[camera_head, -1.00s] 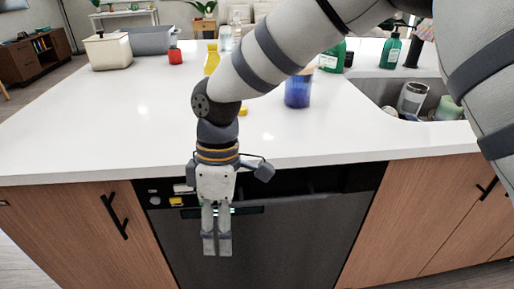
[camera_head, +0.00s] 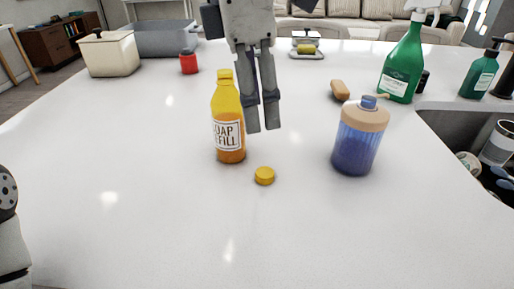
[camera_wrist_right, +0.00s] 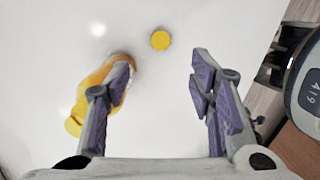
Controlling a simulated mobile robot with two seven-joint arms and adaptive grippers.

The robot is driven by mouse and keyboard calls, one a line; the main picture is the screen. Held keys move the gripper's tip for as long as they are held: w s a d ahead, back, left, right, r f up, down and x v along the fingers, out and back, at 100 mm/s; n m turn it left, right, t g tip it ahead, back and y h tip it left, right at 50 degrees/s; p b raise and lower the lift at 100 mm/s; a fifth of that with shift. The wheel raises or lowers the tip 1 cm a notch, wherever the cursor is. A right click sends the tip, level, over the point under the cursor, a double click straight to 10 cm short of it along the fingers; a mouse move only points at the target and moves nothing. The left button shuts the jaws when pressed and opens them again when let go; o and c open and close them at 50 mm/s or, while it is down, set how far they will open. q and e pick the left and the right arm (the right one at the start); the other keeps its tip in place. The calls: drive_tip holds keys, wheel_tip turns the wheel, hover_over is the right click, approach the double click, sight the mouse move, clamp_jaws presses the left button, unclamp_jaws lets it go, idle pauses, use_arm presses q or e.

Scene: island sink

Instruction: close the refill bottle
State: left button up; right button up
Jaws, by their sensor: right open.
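The refill bottle (camera_head: 228,117) stands upright on the white counter, yellow-orange with a "SOAP REFILL" label. Its round yellow cap (camera_head: 264,176) lies apart on the counter, in front and to the right of the bottle. My right gripper (camera_head: 263,130) points down just right of the bottle, open and empty. In the right wrist view, the cap (camera_wrist_right: 160,40) shows ahead between the open fingers (camera_wrist_right: 160,62), and the bottle (camera_wrist_right: 118,80) is partly hidden behind the left finger. My left gripper is not in view.
A blue dispenser (camera_head: 357,142) with a tan top stands to the right. The sink (camera_head: 462,130) is at right. The front counter is clear.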

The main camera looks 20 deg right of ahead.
hover_over(264, 172)
drive_tip(key=f, duration=0.6)
drive_tip(key=shift+s+a+f, duration=0.15)
drive_tip(key=shift+a+f, duration=0.1)
drive_tip(key=shift+f, duration=0.15)
drive_tip(key=shift+f, duration=0.1)
drive_tip(key=f, duration=0.5)
drive_tip(key=shift+d, duration=0.25)
drive_tip(key=c, duration=0.8)
